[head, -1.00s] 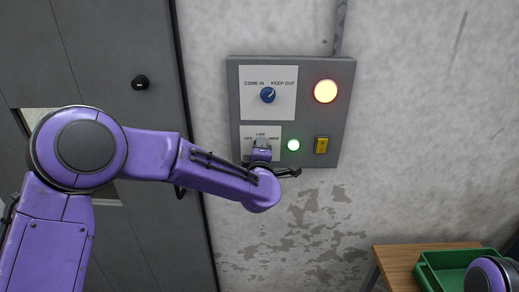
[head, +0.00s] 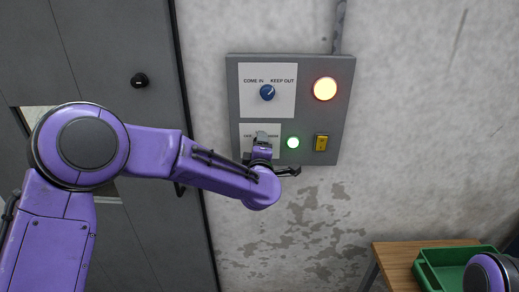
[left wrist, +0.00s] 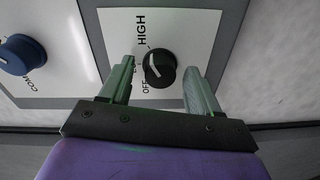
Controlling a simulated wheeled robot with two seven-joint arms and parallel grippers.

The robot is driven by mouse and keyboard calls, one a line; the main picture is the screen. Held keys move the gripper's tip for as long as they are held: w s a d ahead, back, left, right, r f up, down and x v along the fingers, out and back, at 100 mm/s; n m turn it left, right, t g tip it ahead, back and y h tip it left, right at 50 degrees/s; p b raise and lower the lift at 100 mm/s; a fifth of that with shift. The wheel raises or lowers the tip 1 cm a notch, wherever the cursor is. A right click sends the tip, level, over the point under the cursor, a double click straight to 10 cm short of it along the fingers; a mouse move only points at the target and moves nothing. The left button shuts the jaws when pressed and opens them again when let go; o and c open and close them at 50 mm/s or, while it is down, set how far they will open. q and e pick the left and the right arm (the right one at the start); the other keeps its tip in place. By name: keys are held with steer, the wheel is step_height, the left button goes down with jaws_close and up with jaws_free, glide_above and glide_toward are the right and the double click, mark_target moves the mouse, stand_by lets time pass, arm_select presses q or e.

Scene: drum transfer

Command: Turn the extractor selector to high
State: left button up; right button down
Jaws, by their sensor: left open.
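The extractor selector is a black knob (left wrist: 159,67) with a white pointer line, on a white plate (left wrist: 185,25) marked OFF and HIGH, with a third label mostly covered by a finger. Its pointer is turned towards that covered label, between OFF and HIGH. My left gripper (left wrist: 160,68) is open, with one finger on each side of the knob; I cannot tell whether either finger touches it. In the head view my left gripper (head: 263,138) covers the knob at the lower left of the grey panel (head: 310,60). My right gripper is out of view.
A blue COME IN / KEEP OUT knob (head: 267,92) sits above on the same panel. A green tray (head: 428,279) stands on a wooden table (head: 396,262).

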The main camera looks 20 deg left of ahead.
arm_select(q)
steer(key=b+v, duration=0.3)
steer(key=v, duration=0.7)
steer(key=shift+s, duration=0.25)
